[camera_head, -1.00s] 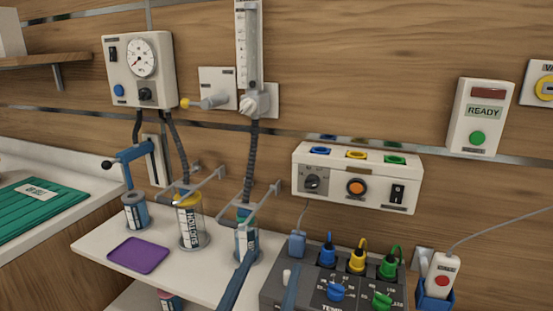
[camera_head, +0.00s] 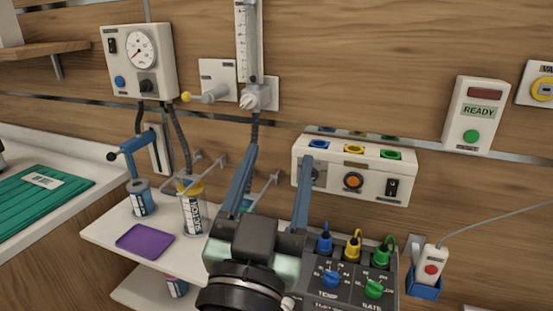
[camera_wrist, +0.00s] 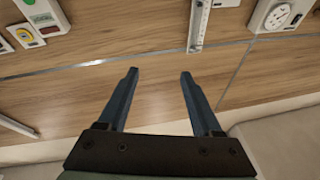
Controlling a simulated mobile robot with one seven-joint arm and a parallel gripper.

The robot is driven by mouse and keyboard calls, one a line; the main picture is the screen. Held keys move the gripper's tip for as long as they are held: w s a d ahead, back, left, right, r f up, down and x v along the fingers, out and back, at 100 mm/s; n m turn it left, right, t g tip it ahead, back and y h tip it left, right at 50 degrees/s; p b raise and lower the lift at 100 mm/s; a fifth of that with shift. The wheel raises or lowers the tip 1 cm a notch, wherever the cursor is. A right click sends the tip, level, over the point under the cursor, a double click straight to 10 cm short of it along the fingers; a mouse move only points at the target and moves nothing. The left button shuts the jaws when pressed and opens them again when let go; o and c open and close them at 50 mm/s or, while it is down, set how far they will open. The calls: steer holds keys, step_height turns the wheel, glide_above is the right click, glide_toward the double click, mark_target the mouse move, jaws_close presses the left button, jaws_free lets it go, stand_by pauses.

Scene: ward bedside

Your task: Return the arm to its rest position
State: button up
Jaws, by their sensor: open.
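My gripper (camera_head: 274,178) stands in the lower middle of the head view, with its two blue fingers pointing up toward the wall. The fingers are apart, and nothing shows between them. In the wrist view my gripper (camera_wrist: 158,75) is also open and empty, facing the wood-panelled wall (camera_wrist: 150,95).
A white shelf (camera_head: 112,234) holds a purple pad (camera_head: 145,241) and a suction canister (camera_head: 193,214). A grey module (camera_head: 345,292) with coloured plugs is close right of my gripper. A white box (camera_head: 330,178), flowmeter (camera_head: 249,45) and gauge unit (camera_head: 140,60) are on the wall.

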steer(key=shift+r, duration=0.1)
steer(key=s+r+n+t+y+p, duration=0.2)
steer(key=s+r+t+p, duration=0.1)
steer(key=r, duration=1.1)
steer(key=s+d+r+n+t+y+p, duration=0.1)
steer(key=s+r+t+p, duration=0.2)
steer(key=r, duration=1.1)
steer(key=s+p, duration=0.2)
steer(key=p, duration=0.1)
steer(key=shift+s+r+n+y, duration=0.15)
steer(key=shift+s+n+y, duration=0.1)
steer(key=shift+n+y, duration=0.15)
